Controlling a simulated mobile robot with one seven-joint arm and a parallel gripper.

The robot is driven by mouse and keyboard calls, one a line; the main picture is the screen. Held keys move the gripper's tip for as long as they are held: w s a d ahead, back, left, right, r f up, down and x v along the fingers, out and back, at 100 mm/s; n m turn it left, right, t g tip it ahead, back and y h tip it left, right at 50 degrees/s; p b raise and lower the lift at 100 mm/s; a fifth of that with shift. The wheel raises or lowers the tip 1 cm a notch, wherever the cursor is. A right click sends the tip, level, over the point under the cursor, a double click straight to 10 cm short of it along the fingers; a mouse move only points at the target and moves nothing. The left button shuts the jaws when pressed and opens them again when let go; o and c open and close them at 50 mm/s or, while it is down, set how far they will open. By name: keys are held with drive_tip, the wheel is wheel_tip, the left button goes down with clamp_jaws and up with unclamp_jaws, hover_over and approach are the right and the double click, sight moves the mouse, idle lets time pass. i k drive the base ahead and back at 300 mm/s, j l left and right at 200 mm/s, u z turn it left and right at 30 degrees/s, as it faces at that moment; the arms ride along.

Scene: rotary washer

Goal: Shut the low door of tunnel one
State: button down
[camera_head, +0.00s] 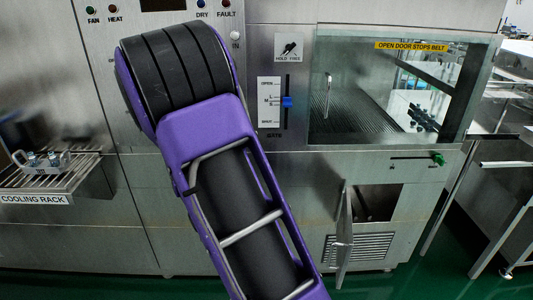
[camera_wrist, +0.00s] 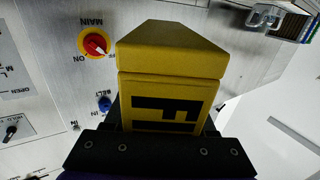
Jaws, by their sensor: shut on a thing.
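The low door (camera_head: 344,237) stands open in the head view. I see it nearly edge-on, jutting out at the left side of a dark low opening (camera_head: 377,203) in the washer's lower front. My gripper (camera_wrist: 166,112) shows in the wrist view, shut on a yellow block (camera_wrist: 170,62) with a black mark on its face. Dark finger parts show at both sides of the block. In the head view my own arm hides the gripper. The low door is not in the wrist view.
A blue-knobbed slider (camera_head: 287,102) and a green-knobbed latch (camera_head: 438,159) are on the front. The window (camera_head: 345,95) is above the low door. A cooling rack (camera_head: 60,180) juts out at left. A red main switch (camera_wrist: 95,43) is beside the block.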

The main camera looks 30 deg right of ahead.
sight(344, 242)
drive_tip(key=k+l, duration=0.15)
drive_tip(key=l, duration=0.15)
drive_tip(key=k+l+z, duration=0.1)
drive_tip(key=l, duration=0.25)
drive_tip(key=k+l+z, duration=0.1)
drive_tip(key=l, duration=0.2)
drive_tip(key=k+l, duration=0.15)
drive_tip(key=l, duration=0.2)
drive_tip(key=k+l, duration=0.15)
drive_tip(key=l, duration=0.15)
drive_tip(key=k+l+z, duration=0.1)
drive_tip(key=l, duration=0.2)
drive_tip(key=k+l, duration=0.35)
drive_tip(key=l, duration=0.25)
drive_tip(key=i+l, duration=0.25)
drive_tip(key=i, duration=0.2)
drive_tip(key=i+l, duration=0.3)
drive_tip(key=i, duration=0.15)
drive_tip(key=i+l+z, duration=0.1)
drive_tip(key=i+l, duration=0.15)
drive_tip(key=i, duration=0.15)
